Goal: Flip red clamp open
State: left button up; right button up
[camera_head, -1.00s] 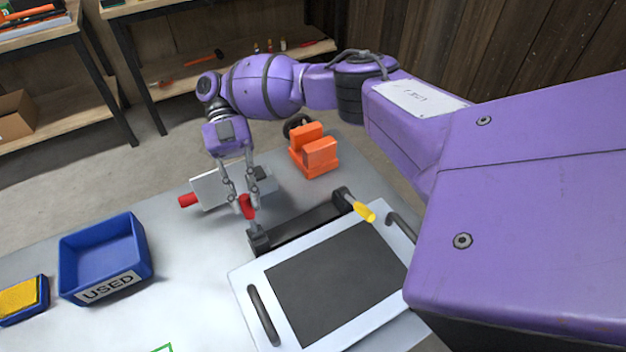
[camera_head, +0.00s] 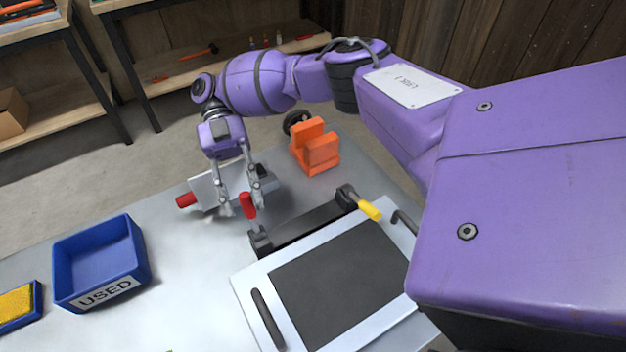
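The red clamp handle (camera_head: 248,205) stands up at the left end of a dark bar (camera_head: 308,221), near the far edge of a white-framed panel. My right gripper (camera_head: 241,207) points down at it with its two fingers spread. The red handle shows between the fingertips, closer to the right one; I cannot tell whether they touch. The clamp's dark base (camera_head: 260,241) sits just below it. A yellow-handled clamp (camera_head: 368,209) is at the bar's right end. My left gripper is not in view.
Behind my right gripper lies a grey plate (camera_head: 203,191) with a red knob (camera_head: 186,200) at its left. An orange block (camera_head: 315,150) stands beyond the bar. A blue bin (camera_head: 100,262) labelled USED and a yellow sponge tray (camera_head: 18,305) are left. The table between is clear.

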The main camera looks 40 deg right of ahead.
jog(key=shift+d+r, duration=0.1)
jog(key=shift+d, duration=0.05)
notch_tip(320, 180, up, 10)
dwell(0.6)
dwell(0.4)
